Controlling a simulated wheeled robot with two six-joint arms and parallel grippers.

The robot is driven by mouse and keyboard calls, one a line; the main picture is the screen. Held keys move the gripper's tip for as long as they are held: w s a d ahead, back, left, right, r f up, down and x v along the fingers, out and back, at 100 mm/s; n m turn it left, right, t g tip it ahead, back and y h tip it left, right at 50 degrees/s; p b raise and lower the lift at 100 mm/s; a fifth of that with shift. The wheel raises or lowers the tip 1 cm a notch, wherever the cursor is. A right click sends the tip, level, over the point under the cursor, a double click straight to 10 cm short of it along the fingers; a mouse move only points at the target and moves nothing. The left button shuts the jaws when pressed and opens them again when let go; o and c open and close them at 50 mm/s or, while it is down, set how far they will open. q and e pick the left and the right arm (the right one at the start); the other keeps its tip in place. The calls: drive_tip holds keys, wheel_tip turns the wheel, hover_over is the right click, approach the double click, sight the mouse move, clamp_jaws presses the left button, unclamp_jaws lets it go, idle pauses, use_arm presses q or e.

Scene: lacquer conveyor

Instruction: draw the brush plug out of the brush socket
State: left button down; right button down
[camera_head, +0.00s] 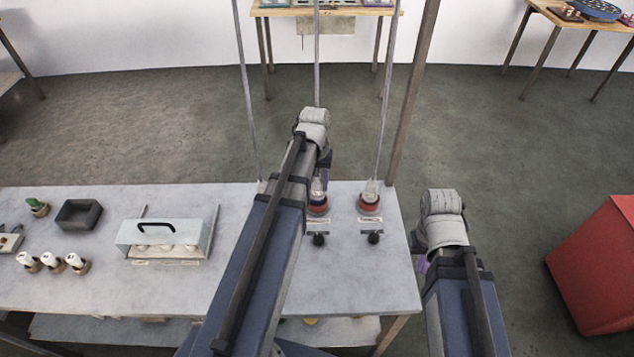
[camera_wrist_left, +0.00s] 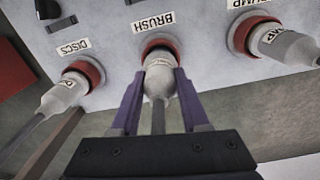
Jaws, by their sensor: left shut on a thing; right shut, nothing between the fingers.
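The brush plug (camera_wrist_left: 158,80) is a pale grey plug with a grey cable, in the middle of the left wrist view. Its front end is at the red ring of the brush socket (camera_wrist_left: 160,43), beside the BRUSH label; I cannot tell how deep it sits. My left gripper (camera_wrist_left: 157,82) has its purple fingers shut on the plug from both sides. In the head view the brush socket (camera_head: 318,209) shows at the table's right part, with my left gripper (camera_head: 321,182) above it, mostly hidden by my arm. My right gripper (camera_head: 421,265) is shut and empty, off the table's right edge.
The discs plug (camera_wrist_left: 62,95) and another plug (camera_wrist_left: 285,45) sit in red-ringed sockets on either side. Black knobs (camera_head: 374,238) stand in front of the sockets. A grey box (camera_head: 79,214), a handled cover (camera_head: 165,238) and several small pots stand on the left. A red bin (camera_head: 600,262) is far right.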

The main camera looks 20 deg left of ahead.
sight(317, 175)
use_arm(q)
drive_tip(key=shift+r+p, duration=2)
drive_tip(key=shift+r, duration=0.15)
drive_tip(key=shift+r, duration=0.1)
wheel_tip(317, 175, up, 3)
drive_tip(key=p, duration=0.3)
wheel_tip(317, 175, down, 3)
drive_tip(key=b, duration=0.3)
